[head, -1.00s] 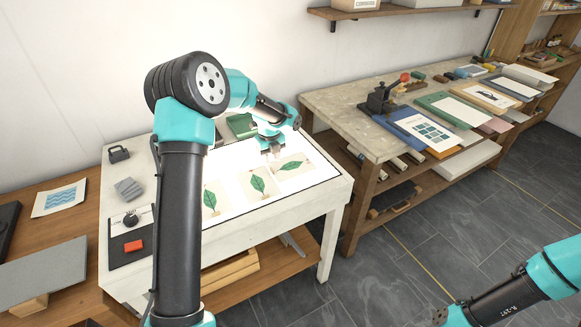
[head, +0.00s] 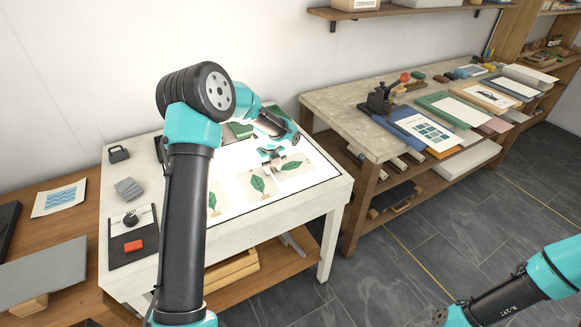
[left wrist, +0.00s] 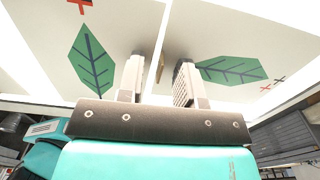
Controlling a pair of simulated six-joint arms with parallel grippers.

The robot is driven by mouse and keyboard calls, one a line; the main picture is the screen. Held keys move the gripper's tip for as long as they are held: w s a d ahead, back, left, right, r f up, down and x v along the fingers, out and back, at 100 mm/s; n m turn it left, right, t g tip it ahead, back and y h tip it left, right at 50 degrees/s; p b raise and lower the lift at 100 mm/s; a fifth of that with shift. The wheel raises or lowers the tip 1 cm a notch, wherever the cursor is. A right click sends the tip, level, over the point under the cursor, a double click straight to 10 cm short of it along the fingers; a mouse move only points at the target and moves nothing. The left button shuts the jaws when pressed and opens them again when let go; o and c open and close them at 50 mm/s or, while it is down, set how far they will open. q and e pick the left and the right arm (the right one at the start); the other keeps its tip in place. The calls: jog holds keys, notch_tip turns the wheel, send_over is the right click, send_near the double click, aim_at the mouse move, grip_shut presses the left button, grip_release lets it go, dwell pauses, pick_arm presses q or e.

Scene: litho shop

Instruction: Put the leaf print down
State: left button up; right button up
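Several leaf prints, cream sheets with a green leaf, lie in a row on the bright light table (head: 230,247) in the head view. My left gripper (head: 277,164) is low over the near left end of the rightmost leaf print (head: 304,169), whose edge it partly hides. In the left wrist view its fingers (left wrist: 158,85) stand apart, with a small tan tab (left wrist: 160,68) in the gap, clear of both fingers. The rightmost and middle (head: 259,184) prints appear flat, side by side. My right gripper (head: 440,314) is at the bottom edge, its fingers unclear.
My left arm hides part of the leftmost print (head: 214,203). A stone-topped bench (head: 340,105) with other prints stands at right.

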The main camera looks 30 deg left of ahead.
pick_arm(q)
grip_shut()
dwell(0.4)
jog(key=shift+r, duration=0.1)
jog(key=shift+r, duration=0.35)
notch_tip(320, 180, up, 3)
jog(key=shift+f, duration=0.15)
jog(key=s+d, duration=0.3)
jog(key=s, duration=0.1)
jog(key=s+d+r, duration=0.1)
jog(key=s+d, duration=0.1)
jog(key=s, duration=0.3)
jog(key=s+d, duration=0.3)
jog(key=s, duration=0.1)
jog(key=shift+s+d+r, duration=0.25)
jog(key=shift+d, duration=0.1)
